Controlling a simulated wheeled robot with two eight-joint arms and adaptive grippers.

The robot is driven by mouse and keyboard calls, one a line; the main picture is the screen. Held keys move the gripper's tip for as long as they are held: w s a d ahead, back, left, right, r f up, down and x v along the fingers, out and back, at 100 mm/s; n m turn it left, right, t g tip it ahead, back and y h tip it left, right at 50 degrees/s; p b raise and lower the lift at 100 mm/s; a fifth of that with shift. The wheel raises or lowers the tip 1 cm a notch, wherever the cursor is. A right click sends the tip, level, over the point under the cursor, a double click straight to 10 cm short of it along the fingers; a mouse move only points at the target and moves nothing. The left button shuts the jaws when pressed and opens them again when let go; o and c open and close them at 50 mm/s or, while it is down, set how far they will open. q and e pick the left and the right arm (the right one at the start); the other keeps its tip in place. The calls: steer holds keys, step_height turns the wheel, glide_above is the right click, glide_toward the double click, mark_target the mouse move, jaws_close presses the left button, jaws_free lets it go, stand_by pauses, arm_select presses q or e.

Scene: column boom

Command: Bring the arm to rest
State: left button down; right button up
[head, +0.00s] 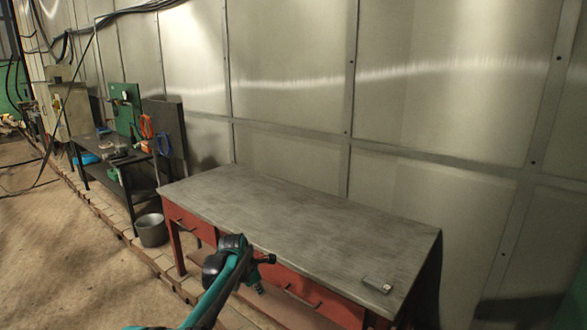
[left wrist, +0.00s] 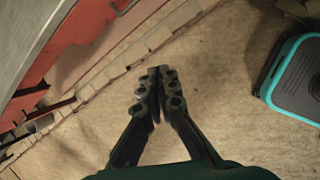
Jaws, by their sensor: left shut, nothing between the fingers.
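My left arm (head: 220,293) comes in from the bottom of the head view, teal and black. Its gripper (head: 264,274) hangs in front of the red table's front side, below the tabletop's edge. In the left wrist view the two black fingers of the left gripper (left wrist: 158,92) meet at their tips, with nothing between them. They are over the bare floor (left wrist: 225,85). My right gripper is in neither view.
A red table (head: 300,215) with a grey worn top stands by the metal wall. A small grey box (head: 377,284) lies near its right front corner. A grey bucket (head: 151,230) stands left of it. A dark workbench (head: 118,160) with tools is farther left. The floor at left is open.

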arm_select(q)
steer(key=s+a+r+m+t+y, duration=0.1)
steer(key=s+a+r+m, duration=0.1)
steer(key=s+r+m, duration=0.6)
steer(key=s+a+r+m, duration=0.2)
steer(key=s+r+m, duration=0.1)
steer(key=s, duration=0.8)
steer(key=s+a+f+m+t, duration=0.1)
steer(key=s+f+m, duration=0.2)
steer(key=s+m, duration=0.3)
steer(key=s+a+f+m+t+y, duration=0.1)
steer(key=s+f+m, duration=0.2)
steer(key=s, duration=1.2)
steer(key=m, duration=0.3)
steer(key=shift+a+m, duration=0.3)
steer(key=shift+a, duration=0.05)
